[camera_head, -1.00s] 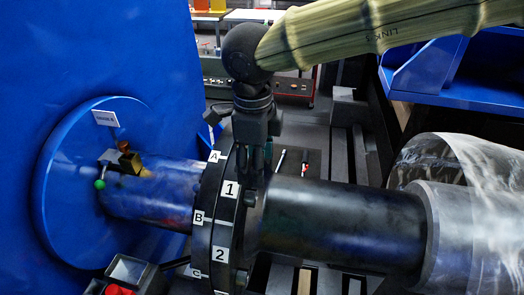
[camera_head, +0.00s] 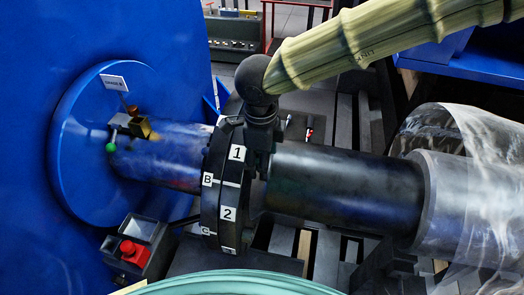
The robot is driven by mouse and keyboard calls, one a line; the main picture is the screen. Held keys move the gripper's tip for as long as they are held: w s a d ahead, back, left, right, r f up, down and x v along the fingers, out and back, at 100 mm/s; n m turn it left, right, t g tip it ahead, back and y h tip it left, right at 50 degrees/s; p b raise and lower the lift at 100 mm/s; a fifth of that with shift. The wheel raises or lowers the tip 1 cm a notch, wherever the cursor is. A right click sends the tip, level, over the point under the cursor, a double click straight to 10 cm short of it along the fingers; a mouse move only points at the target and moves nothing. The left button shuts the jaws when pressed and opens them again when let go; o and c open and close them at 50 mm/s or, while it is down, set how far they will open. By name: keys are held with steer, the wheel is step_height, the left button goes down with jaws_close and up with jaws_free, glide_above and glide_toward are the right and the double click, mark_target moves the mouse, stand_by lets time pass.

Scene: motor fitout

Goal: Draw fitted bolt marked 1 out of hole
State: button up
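The dark coupling flange (camera_head: 208,220) joins the bluish shaft on the left to the thicker dark shaft on the right. It carries white labels. The label 1 (camera_head: 237,153) is on the upper part of its rim, above the label 2 (camera_head: 228,214). The bolt marked 1 cannot be made out beside its label. My gripper (camera_head: 258,150) points down at the right face of the flange, close beside label 1. Its fingers are dark against the dark flange and shaft and mostly hidden, so I cannot tell whether they are open or touch anything.
The thick dark shaft (camera_head: 340,190) runs right to a plastic-wrapped part (camera_head: 470,190). A blue wall and disc (camera_head: 75,130) stand left. A blue bin (camera_head: 470,62) is at the upper right.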

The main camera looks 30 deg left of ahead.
steer(key=shift+s, duration=0.1)
jaws_close()
steer(key=shift+d+r, duration=0.1)
steer(key=shift+d, duration=0.1)
steer(key=shift+w+d+p, duration=0.25)
steer(key=shift+d+p, duration=0.05)
steer(key=shift+d, duration=0.05)
steer(key=shift+d, duration=0.3)
steer(key=shift+w+d+p, duration=0.15)
steer(key=shift+d+p, duration=0.15)
steer(key=shift+d, duration=0.05)
steer(key=shift+w+d+p, duration=0.25)
steer(key=shift+d+p, duration=0.15)
steer(key=shift+d, duration=0.6)
steer(key=shift+w+d, duration=0.1)
steer(key=shift+d, duration=0.25)
